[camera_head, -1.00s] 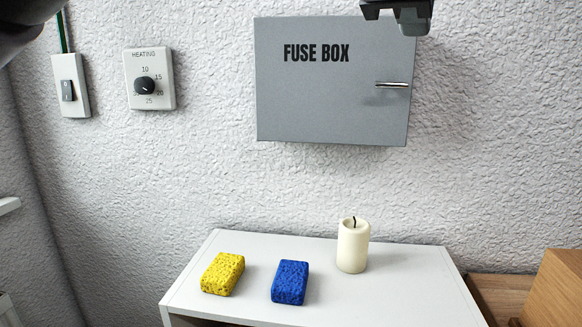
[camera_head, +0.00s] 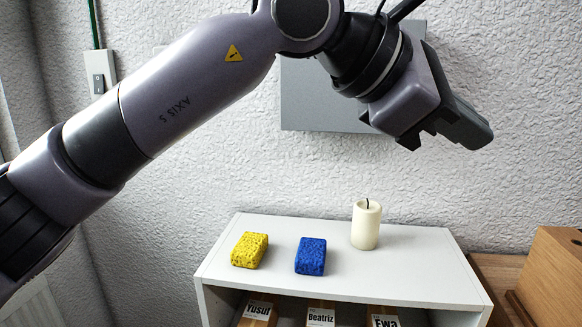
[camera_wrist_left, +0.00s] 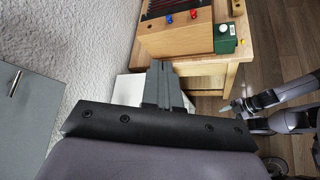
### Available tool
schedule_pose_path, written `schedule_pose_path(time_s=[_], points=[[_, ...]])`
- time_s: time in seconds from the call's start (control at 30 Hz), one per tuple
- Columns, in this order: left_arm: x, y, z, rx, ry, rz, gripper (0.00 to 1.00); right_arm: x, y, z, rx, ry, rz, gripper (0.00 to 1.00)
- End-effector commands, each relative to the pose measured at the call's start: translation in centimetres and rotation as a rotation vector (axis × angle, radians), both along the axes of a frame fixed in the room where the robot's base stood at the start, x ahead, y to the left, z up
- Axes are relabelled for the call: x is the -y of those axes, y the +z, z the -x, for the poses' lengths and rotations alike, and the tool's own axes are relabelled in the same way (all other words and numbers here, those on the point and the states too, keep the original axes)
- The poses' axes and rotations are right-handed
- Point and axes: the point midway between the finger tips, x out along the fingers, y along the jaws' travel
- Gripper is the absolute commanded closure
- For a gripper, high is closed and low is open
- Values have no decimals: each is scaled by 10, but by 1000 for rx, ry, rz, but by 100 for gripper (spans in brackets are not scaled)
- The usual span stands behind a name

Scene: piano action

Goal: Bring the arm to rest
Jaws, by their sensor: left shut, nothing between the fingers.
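My left arm crosses the head view from the left. Its gripper (camera_head: 478,136) is in front of the wall at the upper right, above the white shelf unit and pointing down to the right. In the left wrist view its two fingers (camera_wrist_left: 163,84) are together with nothing between them. What looks like my other arm (camera_wrist_left: 275,105) shows at the right of the wrist view; its gripper is too small to read.
The fuse box (camera_head: 310,100) is partly hidden behind my left arm. A yellow sponge (camera_head: 249,250), blue sponge (camera_head: 310,256) and candle (camera_head: 366,225) stand on the shelf unit (camera_head: 420,275). A wooden case (camera_wrist_left: 178,40) and green box (camera_wrist_left: 225,38) sit on a table.

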Motion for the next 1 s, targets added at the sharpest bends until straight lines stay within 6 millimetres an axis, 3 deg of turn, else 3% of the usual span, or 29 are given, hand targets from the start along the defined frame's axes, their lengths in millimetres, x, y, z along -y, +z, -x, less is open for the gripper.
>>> schedule_pose_path(time_s=[0.23, 0.47, 0.77, 1.0], points=[[-1, -23, 10, -496, -110, 318, 100, 0, 6, 0, 0, 0, 0, 51], [-24, -33, -3, -948, -138, 628, 100, 0, 10, 1, -1, 0, 0, 51], [-83, -72, -51, -1522, -76, 1048, 100, 0, 15, 1, -2, 1, 0, 51], [-144, -144, -90, -1951, 49, 1396, 100, 0, 20, 1, -3, 1, 0, 51]])
